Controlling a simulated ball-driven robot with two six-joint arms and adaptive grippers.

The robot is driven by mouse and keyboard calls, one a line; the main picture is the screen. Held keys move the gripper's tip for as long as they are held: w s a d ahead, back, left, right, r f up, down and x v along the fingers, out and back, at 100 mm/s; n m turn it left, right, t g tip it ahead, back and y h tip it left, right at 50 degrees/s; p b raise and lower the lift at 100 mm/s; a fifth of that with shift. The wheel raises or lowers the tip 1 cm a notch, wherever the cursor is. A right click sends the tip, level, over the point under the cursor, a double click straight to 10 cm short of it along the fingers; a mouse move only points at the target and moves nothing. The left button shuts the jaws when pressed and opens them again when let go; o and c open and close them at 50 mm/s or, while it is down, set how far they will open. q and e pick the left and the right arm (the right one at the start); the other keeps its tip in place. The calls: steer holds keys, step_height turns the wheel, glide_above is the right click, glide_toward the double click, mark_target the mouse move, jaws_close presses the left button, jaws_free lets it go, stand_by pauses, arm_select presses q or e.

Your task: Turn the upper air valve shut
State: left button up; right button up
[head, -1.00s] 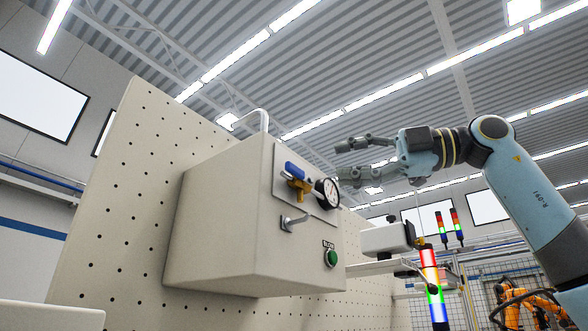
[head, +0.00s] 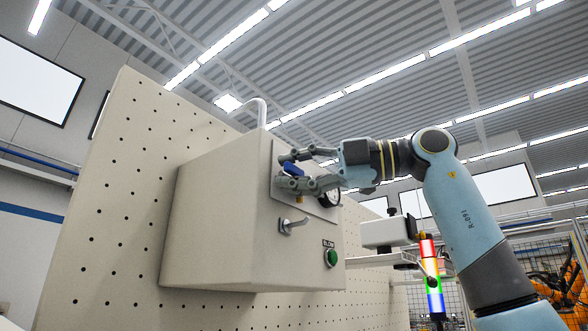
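The upper air valve has a blue handle (head: 293,169) and a brass body, mounted on a plate on the front of a beige box (head: 225,215). My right gripper (head: 284,171) reaches in from the right. Its two fingers are apart, one above and one below the blue handle, which shows between them. I cannot tell whether either finger touches it. The fingers hide most of the brass body; a bit of it shows below the lower finger. My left gripper is not in view.
A round gauge (head: 331,198) sits just right of the valve, partly behind the gripper. Below are a metal latch lever (head: 293,225) and a green button (head: 332,258). A perforated panel (head: 110,215) stands behind the box. A lit signal tower (head: 432,275) is at the right.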

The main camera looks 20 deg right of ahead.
jaws_close()
steer(key=m, duration=0.2)
steer(key=r+m+t, duration=0.1)
steer(key=m, duration=0.1)
steer(key=r+m+t+y, duration=0.1)
steer(key=shift+w+d+r+m, duration=0.1)
steer(key=shift+w+d+m, duration=0.1)
steer(key=shift+m, duration=0.2)
steer(key=shift+o, duration=1.6)
jaws_free()
steer(key=shift+d, duration=0.1)
